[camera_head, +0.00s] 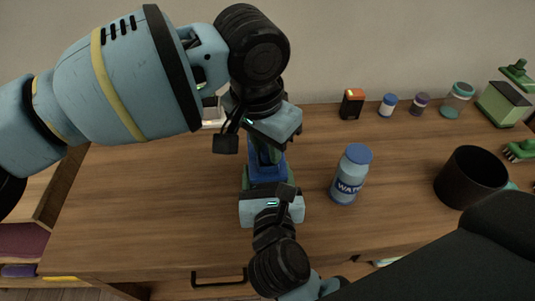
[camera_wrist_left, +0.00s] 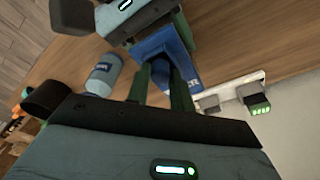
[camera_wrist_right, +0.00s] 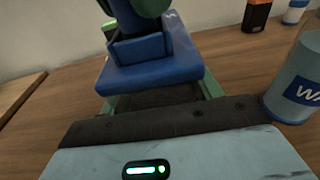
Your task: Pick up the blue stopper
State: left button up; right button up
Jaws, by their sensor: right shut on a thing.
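The blue stopper (camera_head: 266,172) is between my two grippers above the wooden top. It shows in the right wrist view (camera_wrist_right: 150,78) as a wide blue slab with a raised box-like part, and in the left wrist view (camera_wrist_left: 160,42). My right gripper (camera_head: 268,184) comes from the near side and is shut on its lower part, with green fingers along both sides. My left gripper (camera_head: 266,153) comes down from above at its upper part. Its green fingers are apart in the left wrist view (camera_wrist_left: 163,78), with dark blue between them. Contact there is unclear.
A blue-capped water bottle (camera_head: 348,178) stands close to the right of my right gripper. A black cup (camera_head: 470,178) is farther right. Several small items, including a black-and-orange box (camera_head: 351,104) and a jar (camera_head: 456,100), line the wall. The tabletop's left part is clear.

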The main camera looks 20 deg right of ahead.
pick_arm(q)
jog(key=c, duration=0.4)
notch_tip(320, 180, up, 10)
grip_shut()
pick_arm(e)
jog(key=o, duration=1.3)
jog(key=shift+o, duration=0.3)
jog(key=shift+o, duration=1.1)
